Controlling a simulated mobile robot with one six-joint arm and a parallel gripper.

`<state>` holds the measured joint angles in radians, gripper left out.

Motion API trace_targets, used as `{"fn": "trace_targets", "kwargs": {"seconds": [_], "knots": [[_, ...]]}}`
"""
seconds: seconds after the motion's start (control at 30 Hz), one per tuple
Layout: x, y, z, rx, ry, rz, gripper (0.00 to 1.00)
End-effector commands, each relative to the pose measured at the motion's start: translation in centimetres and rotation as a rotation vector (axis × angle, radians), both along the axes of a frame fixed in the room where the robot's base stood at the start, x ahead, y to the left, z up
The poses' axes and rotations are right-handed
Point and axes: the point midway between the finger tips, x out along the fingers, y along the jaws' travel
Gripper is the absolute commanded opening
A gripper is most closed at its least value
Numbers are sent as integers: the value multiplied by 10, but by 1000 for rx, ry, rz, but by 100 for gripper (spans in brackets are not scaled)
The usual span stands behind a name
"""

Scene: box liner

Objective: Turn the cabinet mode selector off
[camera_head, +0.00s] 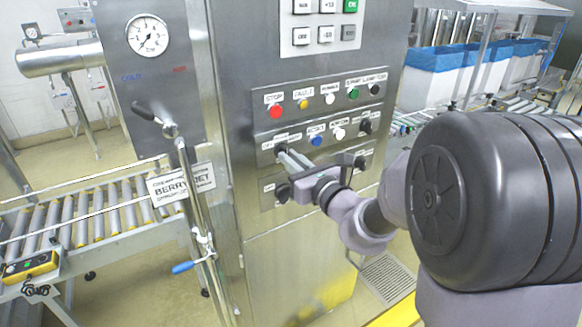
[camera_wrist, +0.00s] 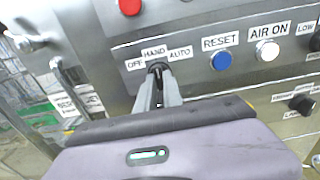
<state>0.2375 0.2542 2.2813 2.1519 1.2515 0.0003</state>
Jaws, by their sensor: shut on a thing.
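The mode selector (camera_wrist: 157,68) is a black knob on the steel cabinet panel, under labels OFF (camera_wrist: 134,65), HAND (camera_wrist: 153,52) and AUTO (camera_wrist: 180,53). My gripper (camera_wrist: 158,88) is shut on this knob, with one grey finger on each side. The fingers hide much of the knob, so its exact pointing direction is hard to tell; it seems roughly upright, near HAND. In the head view my gripper (camera_head: 284,157) reaches the left end of the panel's middle row, and the knob is mostly hidden there.
A blue RESET button (camera_wrist: 220,61) and white AIR ON button (camera_wrist: 267,50) sit right of the selector. A red stop button (camera_head: 275,111) is above. Another black knob (camera_wrist: 301,104) is lower right.

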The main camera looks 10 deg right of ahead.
Motion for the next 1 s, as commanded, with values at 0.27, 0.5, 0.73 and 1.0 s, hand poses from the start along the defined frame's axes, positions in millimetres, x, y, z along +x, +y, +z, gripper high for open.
{"fn": "trace_targets", "kwargs": {"seconds": [0.27, 0.5, 0.73, 1.0], "knots": [[0, 0, -3, -248, -86, -1, 0], [0, -1, -3, -451, -152, -1, 0], [0, -1, -3, -606, -201, -1, 0], [0, -1, -1, -716, -235, -1, 0]]}}
